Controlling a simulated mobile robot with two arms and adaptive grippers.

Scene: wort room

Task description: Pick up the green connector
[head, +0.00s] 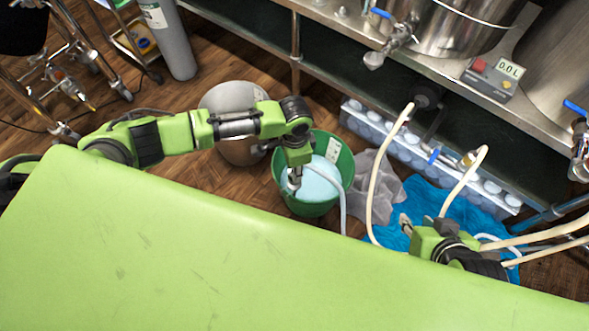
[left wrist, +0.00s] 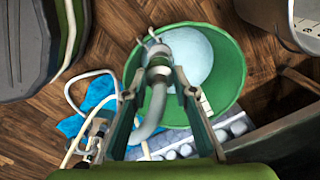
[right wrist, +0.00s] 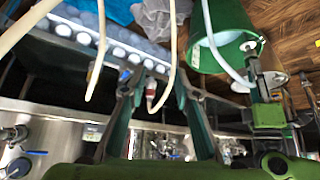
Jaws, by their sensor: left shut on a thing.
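I cannot make out a clearly green connector in any view. My left gripper (head: 294,182) points down into the green bucket (head: 345,160). In the left wrist view its fingers (left wrist: 158,80) are shut on a grey hose (left wrist: 152,118) near a metal fitting (left wrist: 159,62) at its end, over pale liquid. My right gripper (head: 408,225) is low over the blue cloth (head: 425,198). In the right wrist view its fingers (right wrist: 158,100) are spread, with nothing seen held between them. Cream hoses (head: 378,180) hang close to it.
A steel bench with kettles (head: 450,28) and a display box (head: 490,78) stands at the back. A long rack of white-capped containers (head: 380,128) lies beneath. A grey cloth (head: 372,182) and a grey keg (head: 232,98) flank the bucket. Wooden floor at left is partly clear.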

